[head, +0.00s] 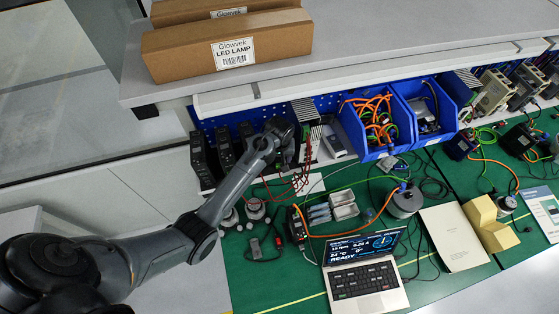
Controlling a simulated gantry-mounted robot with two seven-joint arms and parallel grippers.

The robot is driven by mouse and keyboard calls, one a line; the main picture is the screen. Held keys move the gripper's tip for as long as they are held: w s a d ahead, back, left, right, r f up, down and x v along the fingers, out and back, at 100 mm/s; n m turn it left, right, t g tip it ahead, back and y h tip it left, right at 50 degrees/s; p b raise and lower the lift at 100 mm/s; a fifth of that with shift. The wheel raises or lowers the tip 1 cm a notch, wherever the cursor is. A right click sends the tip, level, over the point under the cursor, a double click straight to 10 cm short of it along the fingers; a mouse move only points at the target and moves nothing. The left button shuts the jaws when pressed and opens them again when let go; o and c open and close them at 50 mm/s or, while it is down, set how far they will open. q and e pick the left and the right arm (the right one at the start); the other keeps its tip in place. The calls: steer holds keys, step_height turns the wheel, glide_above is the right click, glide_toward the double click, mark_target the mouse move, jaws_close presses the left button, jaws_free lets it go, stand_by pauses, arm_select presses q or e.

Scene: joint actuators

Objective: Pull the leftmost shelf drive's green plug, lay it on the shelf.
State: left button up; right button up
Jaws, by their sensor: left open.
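Several slim black drives stand in a row on the shelf at the left. The leftmost drive (202,162) is dark and upright, and another drive (225,150) stands to its right. I cannot make out a green plug on the leftmost drive at this size. My left gripper (288,160) is open in front of the shelf, to the right of these drives and apart from the leftmost one. My own wrist hides part of the shelf there. My right gripper is out of view.
Red cables (285,190) hang by my left gripper. Blue bins (365,145) with orange cable stand right of it. A grey box (334,143) lies between. A laptop (365,275) and small parts occupy the green mat. Cardboard boxes (190,50) sit on the upper shelf.

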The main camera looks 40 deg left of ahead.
mark_target(280, 163)
arm_select(q)
steer(key=shift+w+a+f+p, duration=0.15)
steer(key=shift+w+f+p, duration=0.05)
steer(key=shift+f, duration=1.15)
steer(key=shift+w+a+f+p, duration=0.1)
steer(key=shift+w+f+p, duration=0.05)
steer(key=shift+f, duration=1.15)
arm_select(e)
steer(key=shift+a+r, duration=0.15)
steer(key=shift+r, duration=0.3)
